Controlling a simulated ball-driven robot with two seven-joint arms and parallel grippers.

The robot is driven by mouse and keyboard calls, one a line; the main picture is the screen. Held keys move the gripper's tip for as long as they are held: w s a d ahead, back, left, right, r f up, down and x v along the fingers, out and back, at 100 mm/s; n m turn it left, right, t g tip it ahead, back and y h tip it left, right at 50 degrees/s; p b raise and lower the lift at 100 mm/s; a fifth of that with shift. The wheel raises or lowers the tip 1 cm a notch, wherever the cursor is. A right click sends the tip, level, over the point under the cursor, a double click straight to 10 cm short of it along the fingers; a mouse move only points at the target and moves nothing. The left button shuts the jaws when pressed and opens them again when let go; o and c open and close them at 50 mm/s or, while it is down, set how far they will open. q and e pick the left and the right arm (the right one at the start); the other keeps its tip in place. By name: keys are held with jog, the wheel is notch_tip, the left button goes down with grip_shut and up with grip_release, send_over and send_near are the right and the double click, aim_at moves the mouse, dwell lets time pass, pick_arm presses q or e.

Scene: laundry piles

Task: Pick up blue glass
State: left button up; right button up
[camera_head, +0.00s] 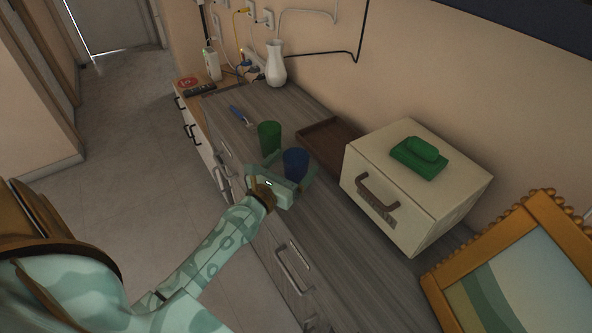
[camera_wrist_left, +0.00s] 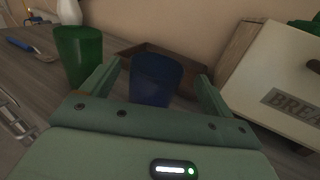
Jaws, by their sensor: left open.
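The blue glass (camera_head: 295,163) stands upright on the grey wooden dresser top (camera_head: 335,215). My left gripper (camera_head: 290,178) is open at the glass, with its fingers on either side of it. In the left wrist view the blue glass (camera_wrist_left: 156,79) shows between the two open fingers (camera_wrist_left: 160,88). I cannot tell whether either finger touches it. A green glass (camera_head: 269,138) stands just behind and left of the blue one; it also shows left of the fingers in the left wrist view (camera_wrist_left: 79,55). My right gripper is not seen.
A cream bread box (camera_head: 405,205) with a green object (camera_head: 420,157) on top stands to the right. A brown tray (camera_head: 329,139) lies behind the glasses.

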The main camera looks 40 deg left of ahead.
aim_at(301, 154)
pick_arm(q)
jog(key=w, duration=0.3)
jog(key=w+b, duration=0.1)
jog(key=shift+w+a+f, duration=0.25)
jog(key=shift+w+a, duration=0.05)
jog(key=shift+a, duration=0.05)
jog(key=shift+r, duration=0.1)
jog(key=c, duration=1.2)
